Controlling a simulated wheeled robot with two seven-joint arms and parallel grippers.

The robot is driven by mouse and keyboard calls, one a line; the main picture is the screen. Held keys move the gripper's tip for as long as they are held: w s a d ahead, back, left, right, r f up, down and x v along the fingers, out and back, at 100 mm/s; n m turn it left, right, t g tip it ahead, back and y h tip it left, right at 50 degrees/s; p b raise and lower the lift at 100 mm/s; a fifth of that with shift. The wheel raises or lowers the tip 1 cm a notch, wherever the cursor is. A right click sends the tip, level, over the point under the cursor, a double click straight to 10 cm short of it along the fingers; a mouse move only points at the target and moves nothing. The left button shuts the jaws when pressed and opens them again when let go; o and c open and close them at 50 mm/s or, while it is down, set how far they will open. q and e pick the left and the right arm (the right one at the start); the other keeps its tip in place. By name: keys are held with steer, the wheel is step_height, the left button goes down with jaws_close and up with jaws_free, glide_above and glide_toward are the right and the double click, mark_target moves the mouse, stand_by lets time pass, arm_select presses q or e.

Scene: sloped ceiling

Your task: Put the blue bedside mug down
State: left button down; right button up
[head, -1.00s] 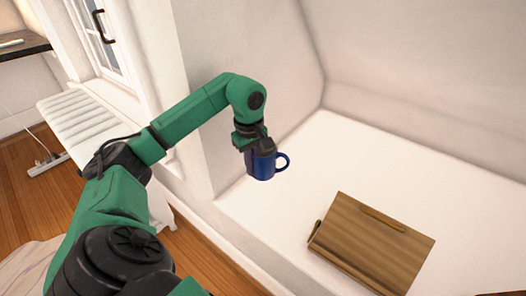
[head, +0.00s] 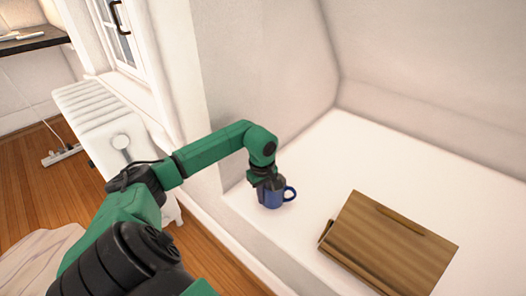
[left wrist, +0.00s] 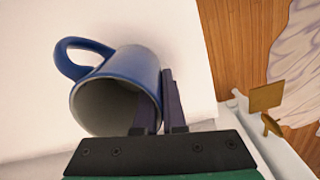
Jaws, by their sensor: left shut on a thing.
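The blue mug (head: 273,197) is at the left end of the white ledge (head: 300,235) in the head view, with its handle to the right. My left gripper (head: 266,184) is shut on the mug's wall from above. In the left wrist view, the mug (left wrist: 118,85) shows its open, empty inside, and one finger of the gripper (left wrist: 158,105) is inside the rim and one outside. The mug's base looks at or very close to the ledge surface; whether it touches I cannot tell. My right gripper is in neither view.
A white radiator (head: 95,120) stands at the left. The ledge behind the board is clear.

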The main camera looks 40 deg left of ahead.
arm_select(q)
steer(key=c, duration=1)
jaws_free()
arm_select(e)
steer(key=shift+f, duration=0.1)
arm_select(q)
step_height(320, 180, up, 7)
steer(key=shift+f+p, duration=0.2)
steer(key=shift+p, duration=0.8)
step_height(320, 180, up, 5)
steer(key=shift+p, duration=0.55)
steer(key=shift+s+r, duration=0.1)
steer(key=shift+r, duration=0.25)
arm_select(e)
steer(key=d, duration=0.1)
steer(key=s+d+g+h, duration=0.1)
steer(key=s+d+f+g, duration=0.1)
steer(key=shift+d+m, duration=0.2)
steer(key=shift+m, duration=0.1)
